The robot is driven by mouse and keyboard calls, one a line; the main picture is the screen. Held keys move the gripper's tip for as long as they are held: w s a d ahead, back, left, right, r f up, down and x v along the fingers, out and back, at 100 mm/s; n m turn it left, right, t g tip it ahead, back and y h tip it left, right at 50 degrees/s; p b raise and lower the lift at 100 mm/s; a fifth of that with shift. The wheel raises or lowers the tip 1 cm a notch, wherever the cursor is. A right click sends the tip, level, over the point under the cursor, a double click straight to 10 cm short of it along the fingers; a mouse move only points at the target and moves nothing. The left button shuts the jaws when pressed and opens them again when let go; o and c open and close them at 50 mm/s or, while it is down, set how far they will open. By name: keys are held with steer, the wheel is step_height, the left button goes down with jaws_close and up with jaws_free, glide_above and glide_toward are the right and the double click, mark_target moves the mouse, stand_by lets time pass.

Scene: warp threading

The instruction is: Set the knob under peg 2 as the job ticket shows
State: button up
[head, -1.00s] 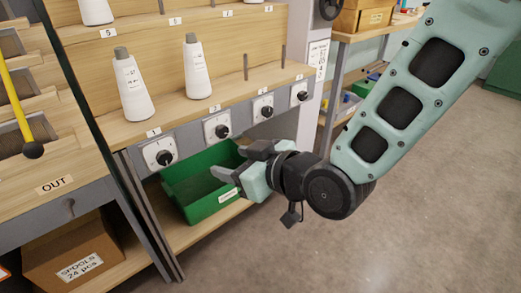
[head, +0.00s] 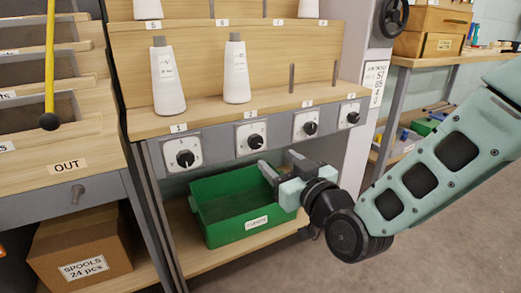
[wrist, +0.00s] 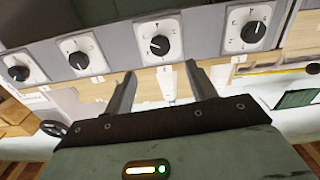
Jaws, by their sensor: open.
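The knob under peg 2 (head: 253,141) is a black dial on a white square plate, below the label "2" on the shelf front. In the wrist view this knob (wrist: 159,45) is straight ahead of my fingers, apart from them; its exact setting is too small to read. A white cone stands on the shelf above it. My gripper (head: 277,163) is open and empty, below the knob row and over the green bin. In the wrist view its fingers (wrist: 161,76) are spread and point toward the panel. I cannot make out the job ticket.
Similar knobs (head: 187,158) (head: 309,127) (head: 352,117) sit on either side along the panel. A green bin (head: 240,225) stands on the lower shelf under my gripper. Open floor lies in front.

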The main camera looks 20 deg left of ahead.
mark_target(257, 142)
steer(key=b+x, duration=0.2)
steer(key=x, duration=0.7)
steer(key=shift+w+a+b, duration=0.2)
steer(key=shift+a+b, duration=0.1)
steer(key=shift+a, duration=0.05)
steer(key=c, duration=1)
